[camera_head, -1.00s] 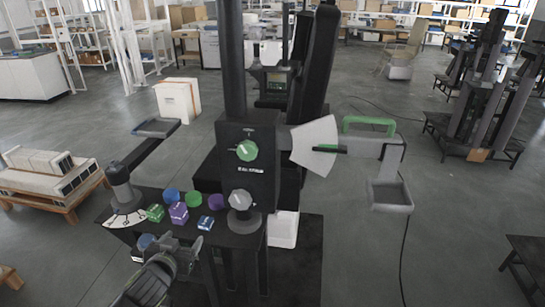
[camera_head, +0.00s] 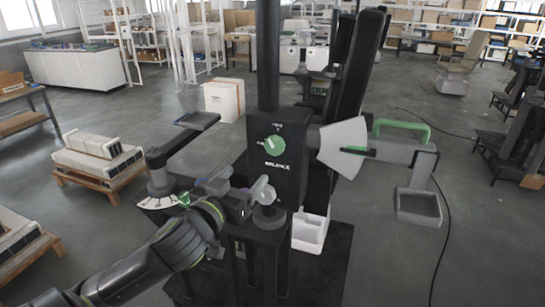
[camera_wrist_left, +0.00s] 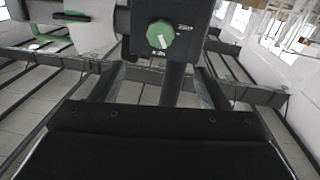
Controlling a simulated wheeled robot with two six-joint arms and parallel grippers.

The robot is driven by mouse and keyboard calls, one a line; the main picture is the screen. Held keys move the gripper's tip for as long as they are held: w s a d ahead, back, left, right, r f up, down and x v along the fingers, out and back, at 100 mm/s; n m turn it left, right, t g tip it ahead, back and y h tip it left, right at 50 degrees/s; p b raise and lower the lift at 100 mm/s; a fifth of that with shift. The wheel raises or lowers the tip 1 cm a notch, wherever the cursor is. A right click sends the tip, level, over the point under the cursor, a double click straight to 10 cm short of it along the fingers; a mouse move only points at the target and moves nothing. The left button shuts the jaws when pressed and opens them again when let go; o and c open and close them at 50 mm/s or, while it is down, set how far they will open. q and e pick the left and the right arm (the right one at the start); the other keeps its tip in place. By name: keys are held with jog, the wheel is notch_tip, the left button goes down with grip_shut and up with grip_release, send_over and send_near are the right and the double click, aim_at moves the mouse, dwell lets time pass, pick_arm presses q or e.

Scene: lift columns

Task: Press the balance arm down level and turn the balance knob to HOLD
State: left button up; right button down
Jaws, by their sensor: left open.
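The green balance knob (camera_head: 273,145) is on the front of the black column box, above the BALANCE label; it also shows at the top of the left wrist view (camera_wrist_left: 160,33). The balance arm (camera_head: 390,151) extends right from the box, with a green handle (camera_head: 401,127) on top and a grey tray (camera_head: 418,206) hanging at its end. A pale fan-shaped scale (camera_head: 344,146) with a green mark stands behind a dark pointer. My left gripper (camera_head: 252,194) is open, below and left of the knob, in front of a grey round knob (camera_head: 264,191). My right gripper is out of view.
A lever with a flat grey pad (camera_head: 197,120) rises left of the column, over a pale dial (camera_head: 158,201). A white bin (camera_head: 310,231) stands at the column's foot. Pallets of blocks (camera_head: 97,158) lie left.

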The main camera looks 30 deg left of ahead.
aim_at(273, 146)
pick_arm(q)
jog(key=w, duration=0.5)
jog(key=w+a, duration=0.1)
jog(key=w, duration=0.4)
jog(key=w+a, duration=0.1)
jog(key=w, duration=0.4)
jog(key=shift+a, duration=0.2)
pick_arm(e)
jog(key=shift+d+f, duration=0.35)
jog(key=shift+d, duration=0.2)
pick_arm(q)
jog(key=c, duration=1)
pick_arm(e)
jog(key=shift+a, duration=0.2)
